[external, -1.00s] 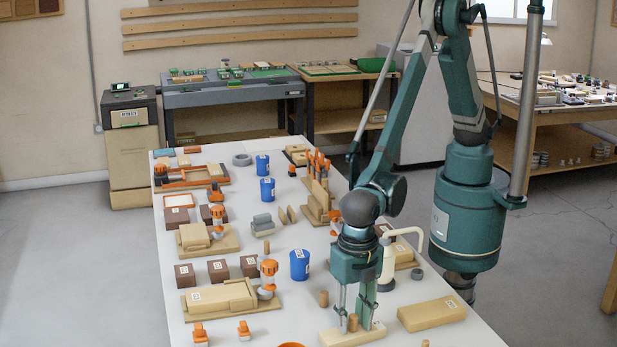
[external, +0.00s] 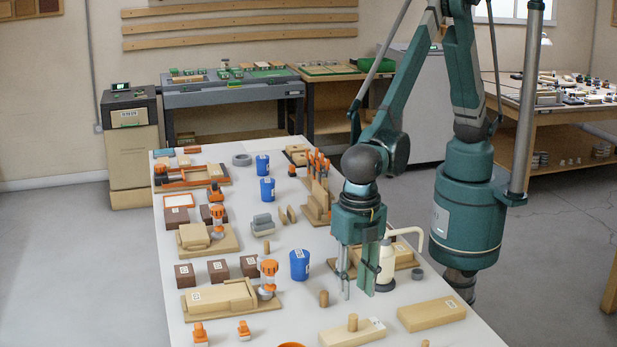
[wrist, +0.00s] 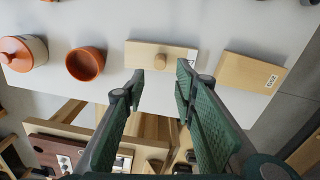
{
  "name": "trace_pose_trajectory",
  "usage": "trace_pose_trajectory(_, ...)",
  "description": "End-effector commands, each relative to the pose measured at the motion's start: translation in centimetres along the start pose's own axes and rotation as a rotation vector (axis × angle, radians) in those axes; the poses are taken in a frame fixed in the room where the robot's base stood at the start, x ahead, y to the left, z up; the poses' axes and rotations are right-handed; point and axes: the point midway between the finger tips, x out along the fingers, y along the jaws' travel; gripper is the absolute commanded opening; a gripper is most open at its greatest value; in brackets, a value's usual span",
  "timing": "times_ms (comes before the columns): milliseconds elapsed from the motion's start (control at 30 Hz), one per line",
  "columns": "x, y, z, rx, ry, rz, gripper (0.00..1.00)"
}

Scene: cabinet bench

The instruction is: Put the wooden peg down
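A wooden peg (external: 352,322) stands upright on a pale flat wooden block (external: 335,338) near the front edge of the white table. Both show in the wrist view, the peg (wrist: 160,61) at about the middle of the block (wrist: 139,54). I cannot tell whether the peg is in a hole or only rests on top. My gripper (external: 357,293) is above the table, raised clear of the peg and farther back. In the wrist view its two fingers (wrist: 160,80) are spread, with nothing held between them.
Another pale block (external: 432,313) lies to the right of the peg's block. A loose peg (external: 323,298) stands behind the peg's block. A cream bottle (external: 385,265) with a bent spout is close to my gripper's right. A blue cup (external: 299,264) stands to the left.

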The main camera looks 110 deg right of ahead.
Motion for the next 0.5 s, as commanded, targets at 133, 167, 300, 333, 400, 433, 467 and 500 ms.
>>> trace_pose_trajectory(133, -1.5, 0.0, 0.0, 0.000, 0.000, 0.000, 0.28)
trace_pose_trajectory(167, -1.7, 0.0, 0.0, 0.000, 0.000, 0.000, 0.28)
trace_pose_trajectory(300, -2.2, 0.0, 0.0, 0.000, 0.000, 0.000, 0.28)
trace_pose_trajectory(333, -2.2, 0.0, 0.0, 0.000, 0.000, 0.000, 0.28)
trace_pose_trajectory(400, -2.2, 0.0, 0.0, 0.000, 0.000, 0.000, 0.28)
trace_pose_trajectory(433, -2.2, 0.0, 0.0, 0.000, 0.000, 0.000, 0.28)
trace_pose_trajectory(467, -2.2, 0.0, 0.0, 0.000, 0.000, 0.000, 0.28)
trace_pose_trajectory(500, -2.2, 0.0, 0.0, 0.000, 0.000, 0.000, 0.28)
